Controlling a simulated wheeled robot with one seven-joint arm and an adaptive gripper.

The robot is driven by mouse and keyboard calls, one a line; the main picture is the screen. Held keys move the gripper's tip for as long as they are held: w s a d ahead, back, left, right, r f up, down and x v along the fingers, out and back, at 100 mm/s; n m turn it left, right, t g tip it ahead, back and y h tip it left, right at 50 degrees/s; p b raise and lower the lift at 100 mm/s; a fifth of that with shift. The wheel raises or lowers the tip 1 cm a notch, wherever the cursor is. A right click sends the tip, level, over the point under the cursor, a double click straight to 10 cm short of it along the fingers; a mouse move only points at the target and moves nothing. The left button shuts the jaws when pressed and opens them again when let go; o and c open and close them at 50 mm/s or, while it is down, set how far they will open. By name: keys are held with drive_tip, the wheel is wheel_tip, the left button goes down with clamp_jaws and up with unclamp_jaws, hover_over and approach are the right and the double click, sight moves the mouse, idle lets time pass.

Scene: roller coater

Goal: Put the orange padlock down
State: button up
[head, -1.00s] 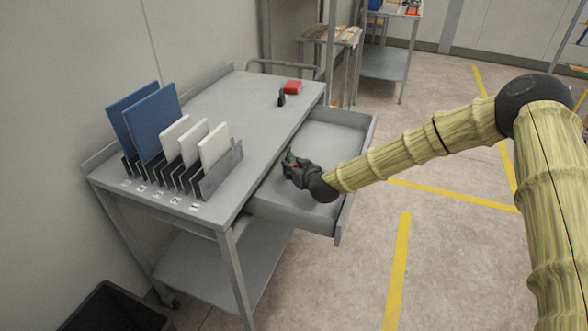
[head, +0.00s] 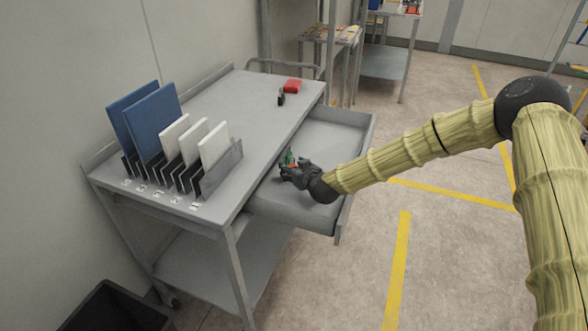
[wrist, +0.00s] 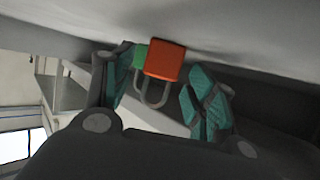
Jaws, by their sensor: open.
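The orange padlock (wrist: 165,60) shows in the wrist view between my fingertips, with its grey shackle toward the palm. The fingers of my gripper (wrist: 162,85) are spread, with teal pads on both sides and a visible gap at the right finger. A bright green piece (wrist: 139,56) shows beside the padlock's left edge. In the head view my gripper (head: 287,172) is open, low inside the pulled-out drawer (head: 330,140), near the tabletop edge. Only a small orange and green patch shows there. I cannot tell whether the padlock rests on the drawer floor.
The grey worktable (head: 225,110) holds a rack (head: 222,170) with blue and white panels. A red object (head: 292,86) and a small black object (head: 281,98) lie near its back right. The drawer's far part is clear. A dark bin (head: 110,308) stands at the lower left.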

drive_tip(key=shift+b+v, duration=0.55)
drive_tip(key=shift+v, duration=3.2)
drive_tip(key=shift+r, duration=0.1)
